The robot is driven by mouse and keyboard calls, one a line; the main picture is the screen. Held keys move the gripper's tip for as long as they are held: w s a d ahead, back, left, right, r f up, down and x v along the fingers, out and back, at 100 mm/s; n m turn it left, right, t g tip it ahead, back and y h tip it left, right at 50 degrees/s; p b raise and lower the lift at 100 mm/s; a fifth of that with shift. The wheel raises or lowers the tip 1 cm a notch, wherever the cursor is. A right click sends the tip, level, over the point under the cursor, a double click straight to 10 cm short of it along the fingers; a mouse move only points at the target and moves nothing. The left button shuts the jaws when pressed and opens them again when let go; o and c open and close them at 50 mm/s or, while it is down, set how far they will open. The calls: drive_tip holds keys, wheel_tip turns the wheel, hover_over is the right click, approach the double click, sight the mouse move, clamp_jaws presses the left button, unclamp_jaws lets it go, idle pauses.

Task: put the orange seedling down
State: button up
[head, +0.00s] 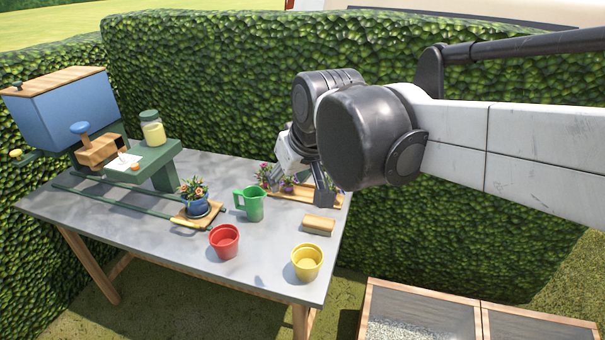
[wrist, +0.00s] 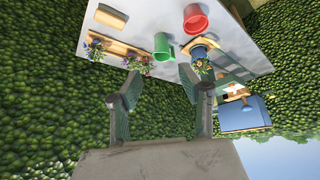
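The orange seedling (head: 195,187) stands upright in a dark blue pot (head: 198,206) on a small wooden board (head: 183,221), left of the green jug in the head view. It also shows in the wrist view (wrist: 202,67). My gripper (head: 325,197) is over the back right of the table, near the wooden tray (head: 300,197) with purple and pink flowers, well apart from the orange seedling. In the wrist view, my gripper (wrist: 158,76) has its two fingers spread with nothing between them. The arm hides part of the tray's right end in the head view.
A green jug (head: 250,204), red pot (head: 224,241), yellow pot (head: 307,262) and wooden block (head: 319,225) stand on the grey table (head: 265,268). Left are green rails (head: 100,203), a green stand with a jar (head: 152,130) and a blue box (head: 65,105). A hedge is behind.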

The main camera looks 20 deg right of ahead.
drive_tip(key=s+d+f+m, duration=0.1)
drive_tip(key=s+d+f, duration=0.1)
drive_tip(key=s, duration=0.4)
drive_tip(key=s+d+f, duration=0.1)
drive_tip(key=s+f, duration=0.3)
drive_tip(key=s, duration=0.2)
drive_tip(key=shift+s+d+m+t+h, duration=0.2)
drive_tip(key=shift+d+m+t+h, duration=0.15)
drive_tip(key=shift+m+t+h, duration=0.05)
drive_tip(key=shift+f+b, duration=0.6)
drive_tip(key=shift+b, duration=0.05)
